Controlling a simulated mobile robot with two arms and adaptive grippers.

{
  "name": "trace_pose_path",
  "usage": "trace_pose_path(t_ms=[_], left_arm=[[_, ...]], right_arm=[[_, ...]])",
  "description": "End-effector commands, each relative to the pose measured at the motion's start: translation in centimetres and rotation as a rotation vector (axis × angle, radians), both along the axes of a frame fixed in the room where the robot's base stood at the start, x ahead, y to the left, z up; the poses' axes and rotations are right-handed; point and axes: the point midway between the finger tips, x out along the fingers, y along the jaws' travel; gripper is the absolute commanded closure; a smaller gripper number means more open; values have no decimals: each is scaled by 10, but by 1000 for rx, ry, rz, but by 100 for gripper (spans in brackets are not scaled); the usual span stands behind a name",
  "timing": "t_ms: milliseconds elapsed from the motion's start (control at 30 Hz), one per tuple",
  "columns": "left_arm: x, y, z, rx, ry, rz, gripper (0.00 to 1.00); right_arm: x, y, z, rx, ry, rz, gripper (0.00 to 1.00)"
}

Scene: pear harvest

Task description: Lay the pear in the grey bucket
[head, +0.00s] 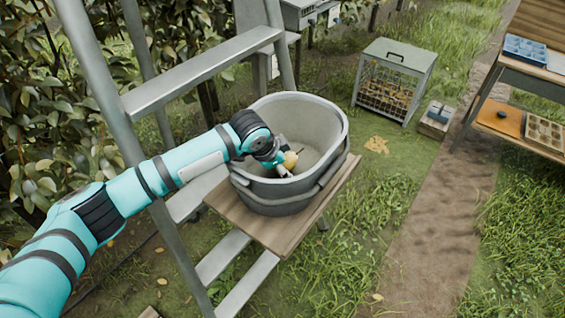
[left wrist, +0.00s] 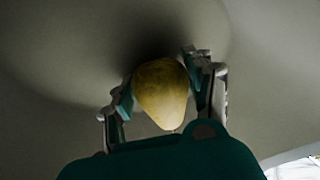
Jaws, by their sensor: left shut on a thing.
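The yellow pear (head: 290,160) is inside the grey bucket (head: 327,112), held low within its walls in the head view. My left gripper (head: 283,162) reaches over the bucket's left rim and is shut on the pear. In the left wrist view the pear (left wrist: 161,92) sits between the two fingers of the left gripper (left wrist: 162,85), with the bucket's grey inside (left wrist: 60,45) behind it. A dark shadow lies next to the pear; I cannot tell whether the pear touches the bucket floor. My right gripper is not in view.
The bucket stands on a wooden board (head: 240,212) at a grey ladder (head: 200,70). A grey crate with wire front (head: 395,82) stands on the grass behind. A wooden table (head: 540,70) with trays is at the right. Foliage fills the left side.

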Motion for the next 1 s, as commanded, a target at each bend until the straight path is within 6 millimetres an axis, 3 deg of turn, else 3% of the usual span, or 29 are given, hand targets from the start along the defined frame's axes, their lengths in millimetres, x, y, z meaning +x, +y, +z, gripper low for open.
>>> trace_pose_path(t_ms=[933,967,1000], left_arm=[[0,0,-4,-1,-1,0,82],[0,0,-4,-1,-1,0,46],[0,0,-4,-1,-1,0,40]], right_arm=[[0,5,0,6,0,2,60],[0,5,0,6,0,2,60],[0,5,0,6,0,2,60]])
